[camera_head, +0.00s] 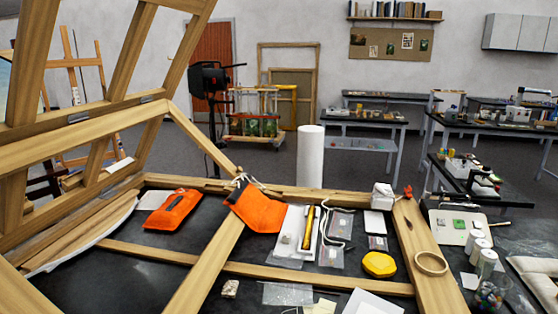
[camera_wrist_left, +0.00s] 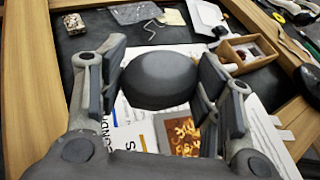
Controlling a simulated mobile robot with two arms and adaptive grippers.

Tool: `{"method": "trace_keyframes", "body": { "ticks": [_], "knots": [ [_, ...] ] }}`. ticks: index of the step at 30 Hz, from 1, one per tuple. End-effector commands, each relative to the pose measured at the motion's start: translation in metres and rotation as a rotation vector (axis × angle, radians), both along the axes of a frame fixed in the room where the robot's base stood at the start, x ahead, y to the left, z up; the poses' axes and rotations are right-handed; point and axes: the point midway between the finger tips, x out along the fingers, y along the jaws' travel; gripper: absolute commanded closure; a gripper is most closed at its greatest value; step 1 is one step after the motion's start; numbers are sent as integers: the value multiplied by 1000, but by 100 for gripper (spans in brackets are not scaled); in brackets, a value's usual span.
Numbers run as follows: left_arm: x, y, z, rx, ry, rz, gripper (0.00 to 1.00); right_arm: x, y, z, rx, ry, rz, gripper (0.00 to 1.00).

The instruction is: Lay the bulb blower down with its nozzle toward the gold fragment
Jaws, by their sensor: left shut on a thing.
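The bulb blower (camera_wrist_left: 160,79) is a dark grey round bulb in the left wrist view. My left gripper (camera_wrist_left: 160,85) is shut on it, with a finger on each side. Its nozzle cannot be made out. Below the bulb, a gold ornamental piece on a brown ground (camera_wrist_left: 181,135) lies among printed sheets; I cannot tell whether it is the gold fragment itself or a picture of it. Neither gripper shows in the head view, and my right gripper is in no view.
A small wooden box (camera_wrist_left: 248,52) stands right of the bulb. A speckled block (camera_head: 230,289) lies on the black tabletop (camera_head: 150,270). Wooden bars (camera_head: 250,270) cross the table. An orange pouch (camera_head: 258,208), a yellow item (camera_head: 379,264) and a ring (camera_head: 431,263) lie farther back.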

Motion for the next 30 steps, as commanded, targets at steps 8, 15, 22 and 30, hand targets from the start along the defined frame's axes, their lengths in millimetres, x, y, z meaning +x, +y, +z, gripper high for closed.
{"method": "trace_keyframes", "body": {
  "ticks": [8, 15, 22, 30],
  "knots": [
    [-34, 25, 27, 6, -20, -159, 65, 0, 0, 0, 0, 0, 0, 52],
    [-45, 30, 35, 9, -28, -208, 65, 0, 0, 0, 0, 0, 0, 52],
    [-45, 30, 35, 9, -27, -209, 65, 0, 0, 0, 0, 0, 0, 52],
    [-44, 30, 36, 4, -28, -206, 65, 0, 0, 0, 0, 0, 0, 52]
  ]
}}
